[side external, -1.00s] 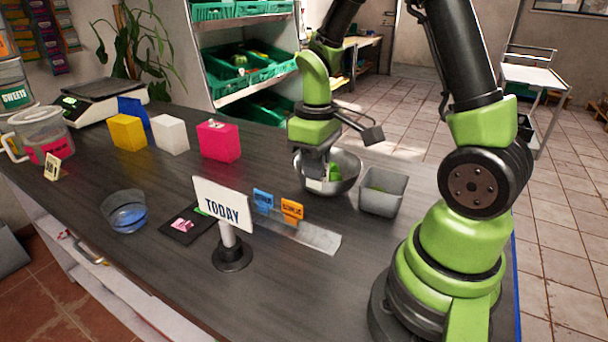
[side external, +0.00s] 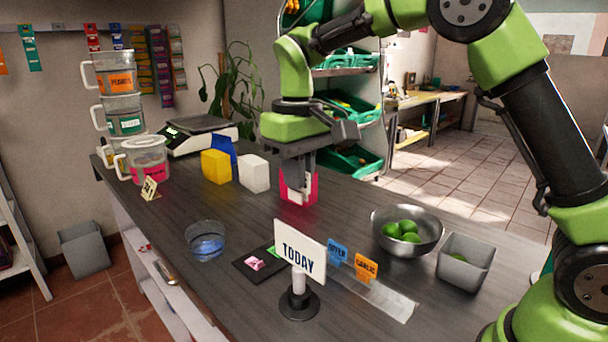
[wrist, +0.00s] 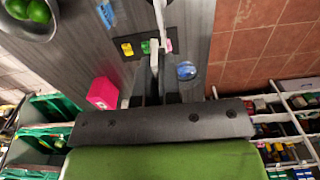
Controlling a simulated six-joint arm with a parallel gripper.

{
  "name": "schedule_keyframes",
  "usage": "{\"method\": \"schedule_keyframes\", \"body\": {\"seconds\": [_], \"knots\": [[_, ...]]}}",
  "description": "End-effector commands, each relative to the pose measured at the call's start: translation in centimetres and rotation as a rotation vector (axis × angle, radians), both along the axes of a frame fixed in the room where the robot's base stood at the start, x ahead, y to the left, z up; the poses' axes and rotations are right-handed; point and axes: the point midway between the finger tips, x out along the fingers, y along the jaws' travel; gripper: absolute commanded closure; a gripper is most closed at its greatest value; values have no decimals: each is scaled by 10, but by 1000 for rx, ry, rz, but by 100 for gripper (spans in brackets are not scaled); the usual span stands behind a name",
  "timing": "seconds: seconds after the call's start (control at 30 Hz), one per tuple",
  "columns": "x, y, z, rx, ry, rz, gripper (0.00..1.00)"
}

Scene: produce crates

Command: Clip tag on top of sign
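The white sign (side external: 300,250) reads TODAY and stands on a short post with a round dark base. No tag shows on its top edge in the side view. My gripper (side external: 298,190) hangs above the counter behind the sign, in front of the pink box in the picture. It appears shut on a pale tag (side external: 297,188). In the wrist view, the pale tag (wrist: 154,55) shows between the fingertips, with lettering unreadable. A blue tag (side external: 338,252) and an orange tag (side external: 366,267) stand on a clear rail right of the sign.
A dark mat (side external: 245,268) with a pink item lies left of the sign, near a glass bowl (side external: 206,240). A metal bowl (side external: 380,240) of limes and a grey bin (side external: 466,262) stand right. The pink box (side external: 308,195), white box (side external: 254,173) and yellow box (side external: 216,165) stand behind.

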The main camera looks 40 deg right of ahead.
Motion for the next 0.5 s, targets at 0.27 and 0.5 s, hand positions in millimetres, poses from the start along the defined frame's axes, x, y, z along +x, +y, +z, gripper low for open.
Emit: {"method": "schedule_keyframes", "body": {"seconds": [0.27,0.5], "knots": [[0,0,-10,-1,1,2,100],[-1,0,-33,0,3,0,100]]}}
